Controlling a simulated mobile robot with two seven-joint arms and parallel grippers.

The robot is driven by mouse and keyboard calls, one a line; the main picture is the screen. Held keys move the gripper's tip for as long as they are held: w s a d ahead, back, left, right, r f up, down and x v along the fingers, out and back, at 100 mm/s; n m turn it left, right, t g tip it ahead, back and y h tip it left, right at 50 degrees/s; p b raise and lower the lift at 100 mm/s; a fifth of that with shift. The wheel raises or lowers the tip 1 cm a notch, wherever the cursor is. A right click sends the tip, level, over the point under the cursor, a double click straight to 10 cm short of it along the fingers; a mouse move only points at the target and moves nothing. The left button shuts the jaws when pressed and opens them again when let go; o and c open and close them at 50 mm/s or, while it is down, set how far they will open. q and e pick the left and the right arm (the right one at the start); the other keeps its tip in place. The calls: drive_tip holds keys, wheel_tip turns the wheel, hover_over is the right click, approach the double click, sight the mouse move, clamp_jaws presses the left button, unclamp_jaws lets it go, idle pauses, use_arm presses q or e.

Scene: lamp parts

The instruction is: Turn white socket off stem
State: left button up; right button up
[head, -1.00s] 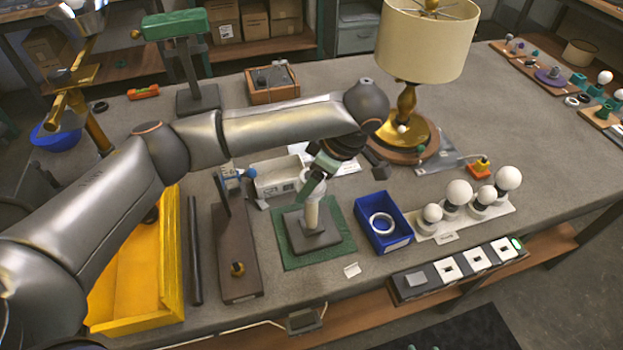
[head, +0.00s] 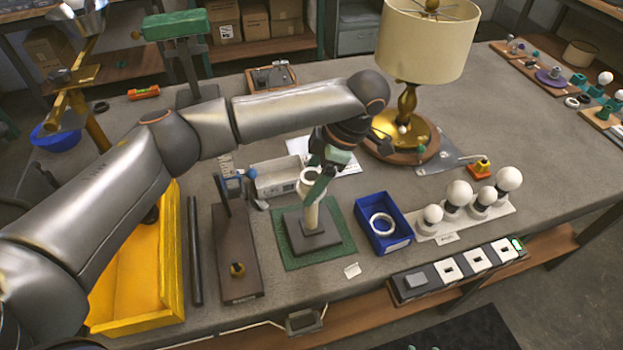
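The cream stem (head: 312,217) stands upright on a dark square base (head: 308,240), on a green mat (head: 338,247). The white socket (head: 308,181) is at the top of the stem. My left gripper (head: 316,187) is at the socket, coming down from above and behind it. A green finger crosses the front of the socket and hides part of it. The view is too small to show whether the fingers press on the socket. My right gripper is not in view.
A blue bin (head: 375,239) with a white ring stands right of the mat. White bulbs (head: 459,193) stand on a strip beyond it. A brown stand (head: 235,275) and a yellow tray (head: 122,312) are to the left. The brass lamp (head: 406,107) stands behind.

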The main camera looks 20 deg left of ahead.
use_arm(q)
drive_tip(key=o, duration=0.3)
drive_tip(key=m+t, duration=0.1)
drive_tip(key=m, duration=0.2)
drive_tip(key=m+t, duration=0.1)
drive_tip(key=m, duration=0.2)
drive_tip(key=shift+m+t, duration=0.3)
drive_tip(key=m+t, duration=0.1)
drive_tip(key=m, duration=0.1)
drive_tip(key=m+t+h, duration=0.1)
drive_tip(key=m, duration=0.2)
drive_tip(key=shift+m+t, duration=0.3)
drive_tip(key=shift+m, duration=0.8)
